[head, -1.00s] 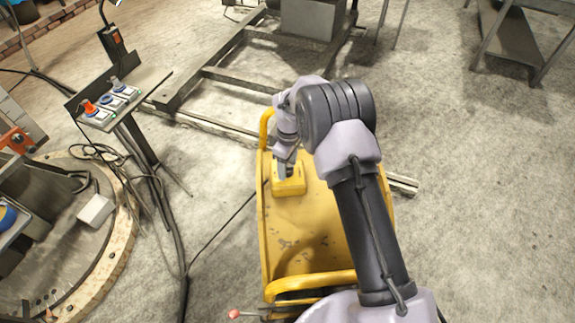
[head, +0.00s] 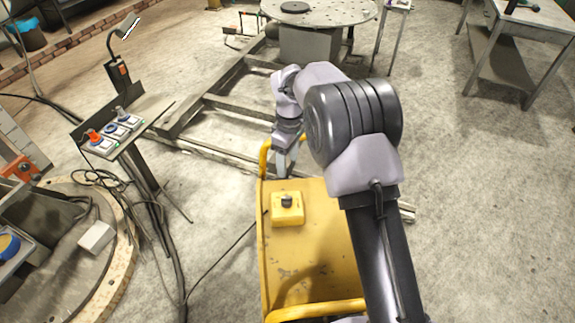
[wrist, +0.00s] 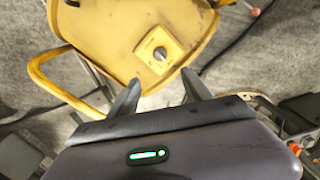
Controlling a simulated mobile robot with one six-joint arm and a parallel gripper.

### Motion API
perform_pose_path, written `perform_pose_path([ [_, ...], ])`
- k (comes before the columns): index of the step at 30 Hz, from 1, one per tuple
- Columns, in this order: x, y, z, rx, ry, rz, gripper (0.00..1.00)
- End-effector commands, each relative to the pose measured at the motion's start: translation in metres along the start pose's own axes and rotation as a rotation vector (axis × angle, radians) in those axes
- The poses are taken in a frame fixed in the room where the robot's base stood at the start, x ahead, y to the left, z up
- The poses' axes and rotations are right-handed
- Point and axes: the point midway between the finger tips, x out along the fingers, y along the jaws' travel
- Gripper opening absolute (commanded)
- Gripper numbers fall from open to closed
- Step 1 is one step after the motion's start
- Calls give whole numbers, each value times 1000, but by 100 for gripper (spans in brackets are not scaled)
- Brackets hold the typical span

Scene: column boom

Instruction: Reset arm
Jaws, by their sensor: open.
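My gripper (head: 285,160) hangs above the far end of a yellow cart (head: 310,260), just beyond a yellow box with a dark knob (head: 287,208). In the wrist view my gripper (wrist: 160,92) is open, with its two fingers apart and nothing between them. The yellow box (wrist: 158,50) and its knob lie past the fingertips on the yellow cart top (wrist: 100,25). The gripper is clear of the knob. My arm hides the right part of the cart in the head view.
A round perforated table (head: 325,10) stands on a metal floor frame (head: 230,105) at the back. A grey workbench (head: 525,40) is at back right. Open concrete floor lies at right.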

Motion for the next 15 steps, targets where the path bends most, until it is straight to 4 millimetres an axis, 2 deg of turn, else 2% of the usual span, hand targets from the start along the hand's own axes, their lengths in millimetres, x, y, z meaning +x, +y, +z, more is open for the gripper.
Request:
perform_pose_path([
  [10,-3,0,1,9,4,3,57],
  [11,-8,0,3,24,11,7,57],
  [13,-33,-4,14,104,40,25,57],
  [15,-72,-16,37,241,92,51,57],
])
